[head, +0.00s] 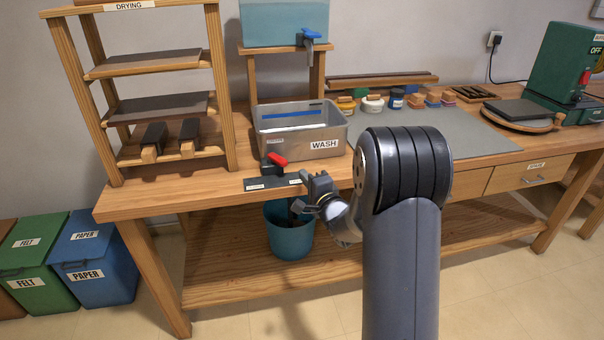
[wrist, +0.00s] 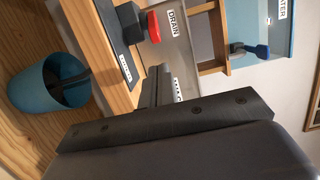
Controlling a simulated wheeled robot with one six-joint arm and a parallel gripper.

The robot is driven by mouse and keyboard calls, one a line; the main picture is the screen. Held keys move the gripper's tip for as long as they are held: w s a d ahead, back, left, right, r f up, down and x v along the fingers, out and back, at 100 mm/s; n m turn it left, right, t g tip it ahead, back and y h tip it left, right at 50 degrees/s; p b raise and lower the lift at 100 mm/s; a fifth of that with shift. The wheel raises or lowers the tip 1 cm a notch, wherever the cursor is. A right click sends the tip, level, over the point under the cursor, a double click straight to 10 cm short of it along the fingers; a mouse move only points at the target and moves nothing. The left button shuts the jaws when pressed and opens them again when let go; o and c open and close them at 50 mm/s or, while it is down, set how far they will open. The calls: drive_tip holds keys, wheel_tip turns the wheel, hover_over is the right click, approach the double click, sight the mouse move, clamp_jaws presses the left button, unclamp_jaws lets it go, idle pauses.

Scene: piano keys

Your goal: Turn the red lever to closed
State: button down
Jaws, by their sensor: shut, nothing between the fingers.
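The red lever (head: 278,159) sits on a black hub at the front edge of the workbench, before the metal wash tub. Its red handle points to the right and slightly up in the head view. A dark plate (head: 262,184) with two small white labels lies in front of it; I cannot read them. In the wrist view the red lever (wrist: 153,27) is beyond my fingertips, beside the "DRAIN" label. My gripper (head: 304,177) is shut and empty, just right of the plate and apart from the lever. Its dark fingers (wrist: 155,86) show together in the wrist view.
The grey wash tub (head: 302,141) stands behind the lever. A water tank with a blue tap (head: 311,36) is above it. A teal bucket (head: 288,236) is below the bench edge. The drying rack (head: 223,90) stands left. A grey mat (head: 470,137) lies right.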

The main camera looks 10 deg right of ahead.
sight(277, 161)
drive_tip(key=x, duration=0.8)
drive_tip(key=shift+w, duration=0.2)
drive_tip(key=shift+a, duration=0.15)
